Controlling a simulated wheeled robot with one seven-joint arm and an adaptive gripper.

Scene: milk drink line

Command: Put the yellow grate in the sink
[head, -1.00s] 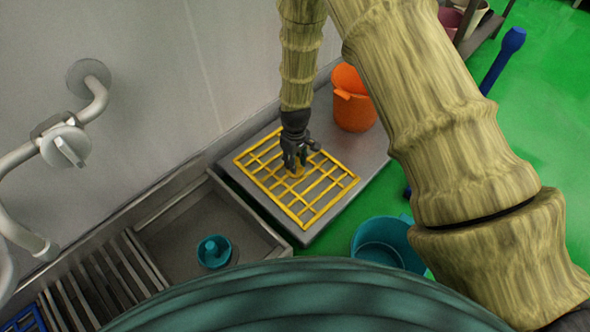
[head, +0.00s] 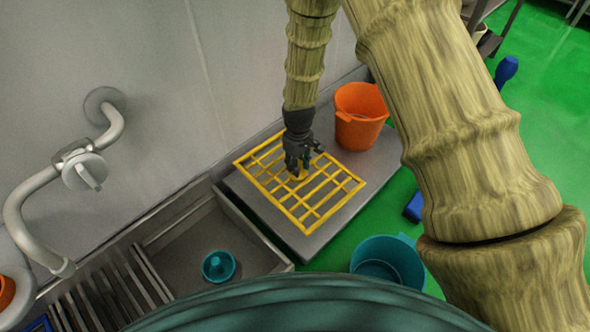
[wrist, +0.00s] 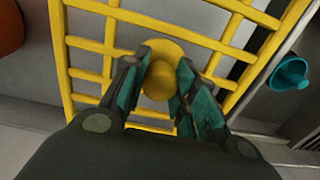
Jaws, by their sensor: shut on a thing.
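The yellow grate (head: 336,208) is a flat rectangular lattice with a round knob near its middle. It appears held level, slightly above the grey metal worktop. In the wrist view the knob (wrist: 164,68) sits between the two fingers of my gripper (wrist: 160,88). My gripper (head: 297,168) is shut on this knob and points down. The sink (head: 185,243) is a grey metal basin left of the worktop. A teal round object (head: 219,266) is in it, and also shows in the wrist view (wrist: 290,73). My gripper hides part of the grate's middle.
An orange bucket (head: 360,117) stands on the worktop (head: 376,160) behind and right of the grate. A teal bucket (head: 388,262) is in front of it, lower down. A slatted rack (head: 120,285) lies left of the sink. Grey pipes (head: 40,185) are on the wall.

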